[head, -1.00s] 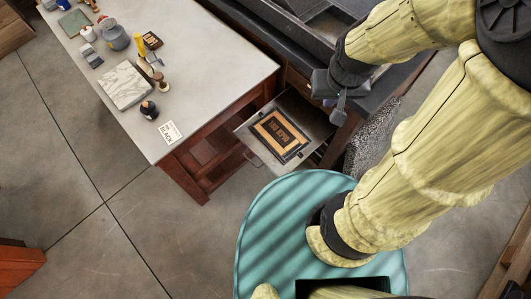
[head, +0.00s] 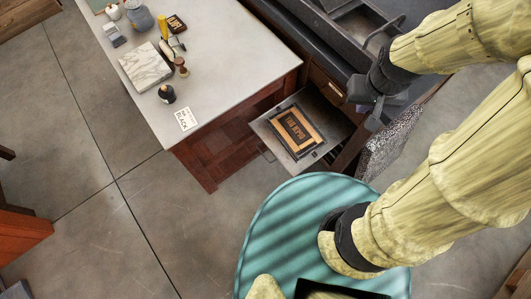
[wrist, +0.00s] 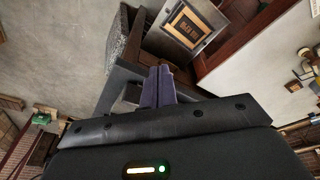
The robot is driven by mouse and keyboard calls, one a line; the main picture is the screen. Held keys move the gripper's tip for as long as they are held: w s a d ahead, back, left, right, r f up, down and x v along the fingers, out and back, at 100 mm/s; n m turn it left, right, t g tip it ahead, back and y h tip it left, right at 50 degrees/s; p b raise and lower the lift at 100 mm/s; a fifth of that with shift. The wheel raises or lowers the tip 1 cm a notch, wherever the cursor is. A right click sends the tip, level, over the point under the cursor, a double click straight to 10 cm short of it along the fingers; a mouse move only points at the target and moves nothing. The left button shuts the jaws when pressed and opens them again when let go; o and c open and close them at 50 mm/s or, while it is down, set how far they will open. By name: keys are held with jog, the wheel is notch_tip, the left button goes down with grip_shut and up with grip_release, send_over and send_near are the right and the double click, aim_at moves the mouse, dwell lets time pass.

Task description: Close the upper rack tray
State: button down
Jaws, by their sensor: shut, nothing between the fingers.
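The upper rack tray (head: 268,126) is a flat metal tray pulled out from the rack beside the grey-topped table. A dark-framed block with raised lettering (head: 297,132) lies on it. In the wrist view the tray (wrist: 213,50) is at the top, right of the fingers, with its block (wrist: 188,33). My gripper (head: 374,118) is shut and empty, just right of the tray's right corner in the head view and apart from it. Its fingers (wrist: 158,88) are together at the middle of the wrist view. Whether they touch the rack is unclear.
A speckled dark panel (head: 390,145) stands right of the tray.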

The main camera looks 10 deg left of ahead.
jog(key=w+a+f+n+g+h+b, duration=0.1)
jog(key=a+f+n+b, duration=0.25)
jog(key=f, duration=0.25)
jog(key=w+a+f+n+g+b, duration=0.1)
jog(key=a+f+n+b, duration=0.25)
jog(key=f, duration=0.35)
jog(key=n+t+h+b, duration=0.6)
jog(key=n+b, duration=0.7)
jog(key=n, duration=0.7)
send_near(271, 151)
notch_tip(271, 151, up, 2)
jog(key=s+a+y, duration=0.1)
jog(key=s, duration=0.2)
jog(key=shift+w+a+r+t, duration=0.1)
jog(key=shift+r+t, duration=0.05)
jog(key=shift+t, duration=0.15)
jog(key=x, duration=1)
jog(key=shift+b, duration=0.4)
jog(key=shift+w, duration=0.1)
